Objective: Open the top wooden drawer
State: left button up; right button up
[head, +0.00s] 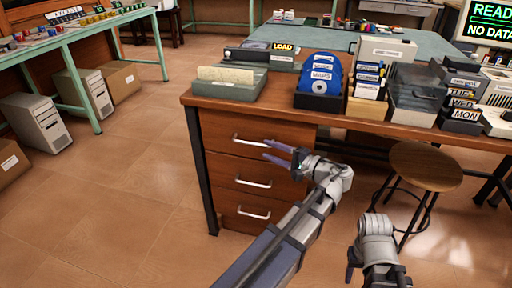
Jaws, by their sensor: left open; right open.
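The wooden drawer unit under the desk has three stacked drawers with silver bar handles. The top drawer (222,128) looks closed, its front in line with the drawers below. Its handle (249,140) is a curved silver bar. My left gripper (267,150) is open, with two purple fingers pointing left, close to the right end of that handle; I cannot tell whether they touch it. The fingers cover part of the drawer front. My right gripper (354,268) is low in the picture, right of the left arm, open and partly hidden, away from the drawers.
A round wooden stool (426,166) stands right of the drawers. The desk top (276,105) holds a disc holder (319,84), a tray and labelled boxes. A green bench (80,38) with computer towers stands at the left. The floor left of the drawers is clear.

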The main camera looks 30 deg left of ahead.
aim_at(257, 145)
pick_arm(q)
jog(key=a, duration=0.5)
jog(key=w+a, duration=0.1)
jog(key=a, duration=0.1)
jog(key=shift+a+f+b, duration=0.25)
jog(key=shift+f+b, duration=0.05)
grip_shut()
dwell(1.2)
